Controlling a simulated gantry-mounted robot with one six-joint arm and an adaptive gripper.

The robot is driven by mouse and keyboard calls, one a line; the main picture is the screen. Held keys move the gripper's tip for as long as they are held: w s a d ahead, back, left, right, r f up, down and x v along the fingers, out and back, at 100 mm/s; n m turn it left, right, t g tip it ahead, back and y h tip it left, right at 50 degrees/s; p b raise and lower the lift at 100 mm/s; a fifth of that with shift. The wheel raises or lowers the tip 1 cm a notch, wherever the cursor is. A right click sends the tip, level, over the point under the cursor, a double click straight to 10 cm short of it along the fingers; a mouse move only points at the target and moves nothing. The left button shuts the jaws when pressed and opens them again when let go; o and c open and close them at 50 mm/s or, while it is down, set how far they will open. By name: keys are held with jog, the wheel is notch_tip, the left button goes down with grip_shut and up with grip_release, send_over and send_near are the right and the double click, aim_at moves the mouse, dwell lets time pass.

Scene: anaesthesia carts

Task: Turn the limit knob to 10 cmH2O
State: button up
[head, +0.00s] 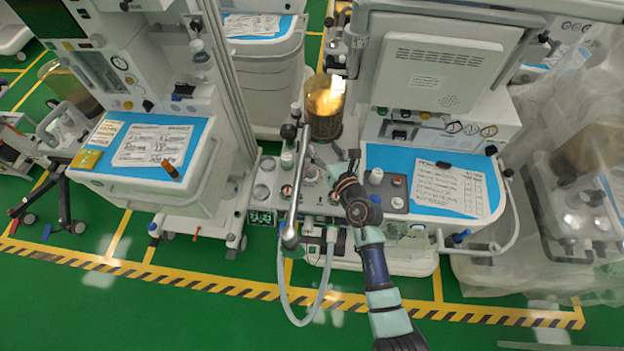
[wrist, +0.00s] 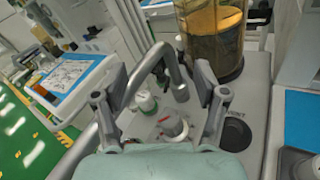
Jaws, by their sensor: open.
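My gripper (wrist: 160,88) is open, its two fingers spread wide on either side of the wrist view. In the head view my gripper (head: 335,163) is over the breathing-system block of the middle cart. A clear-capped knob with a red and white body (wrist: 173,124), likely the limit knob, stands between and below the fingers, with a visible gap to each. Its scale is too small to read. A white and green knob (wrist: 146,101) stands to its left. No object is held.
A bent metal tube (wrist: 150,62) arches between the fingers, close to the knobs. An amber canister (wrist: 212,35) stands behind; it also shows in the head view (head: 324,100). A dark round recess (wrist: 236,135) lies right. A hose (head: 325,290) hangs in front.

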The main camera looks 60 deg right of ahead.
notch_tip(320, 180, down, 6)
jog(key=s+n+g+y, duration=0.1)
jog(key=s+n, duration=0.1)
jog(key=n+g+y+p, duration=0.1)
jog(key=n+y, duration=0.1)
send_near(312, 169)
jog(key=x, duration=0.3)
jog(key=shift+w+a, duration=0.1)
jog(key=shift+a, duration=0.1)
jog(key=shift+d+f, duration=0.1)
jog(key=shift+d, duration=0.15)
jog(key=b+x, duration=0.3)
jog(key=x, duration=0.4)
jog(key=shift+w+d, duration=0.2)
jog(key=shift+w, duration=0.1)
